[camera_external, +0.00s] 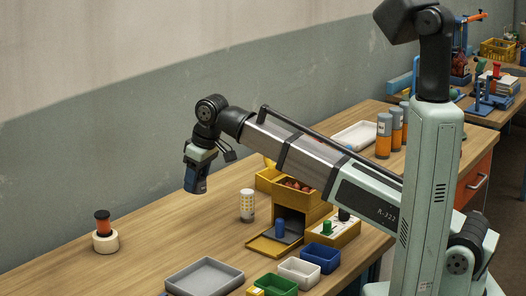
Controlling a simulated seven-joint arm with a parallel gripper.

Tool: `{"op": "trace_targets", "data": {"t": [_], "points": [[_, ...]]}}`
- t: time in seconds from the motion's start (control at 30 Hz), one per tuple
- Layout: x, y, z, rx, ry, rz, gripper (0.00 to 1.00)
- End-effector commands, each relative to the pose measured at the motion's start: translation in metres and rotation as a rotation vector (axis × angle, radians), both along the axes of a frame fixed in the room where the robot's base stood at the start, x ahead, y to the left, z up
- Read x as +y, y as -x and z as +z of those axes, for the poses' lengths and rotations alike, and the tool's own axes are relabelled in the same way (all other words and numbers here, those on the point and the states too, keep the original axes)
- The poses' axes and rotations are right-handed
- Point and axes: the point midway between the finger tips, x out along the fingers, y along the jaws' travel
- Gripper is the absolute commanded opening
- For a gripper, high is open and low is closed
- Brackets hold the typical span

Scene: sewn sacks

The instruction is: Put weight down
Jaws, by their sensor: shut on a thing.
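My gripper (195,186) hangs over the wooden table at its left-middle part, pointing down, clear of the table top. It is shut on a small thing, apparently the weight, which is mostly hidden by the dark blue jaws. Its shape cannot be made out at this size. A black and orange cylinder in a round cream base (105,242) stands on the table to the lower left of my gripper. A white cylinder with yellow marks (247,211) stands to the lower right of my gripper.
A yellow box with an open front (300,212) stands right of the white cylinder. A grey tray (205,277), a green bin (275,286), a white bin (299,273) and a blue bin (321,258) line the front. Orange-grey cylinders (384,137) stand behind. Table between cream base and white cylinder is bare.

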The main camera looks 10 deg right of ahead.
Motion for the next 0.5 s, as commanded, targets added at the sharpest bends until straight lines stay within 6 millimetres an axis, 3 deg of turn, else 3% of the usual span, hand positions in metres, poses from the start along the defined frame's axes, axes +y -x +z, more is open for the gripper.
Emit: {"op": "trace_targets", "data": {"t": [0.23,0.5], "points": [[-0.002,-0.002,-0.012,-0.002,0.003,0.026,0.0],[-0.002,-0.001,-0.051,-0.001,0.004,0.026,0.0]]}}
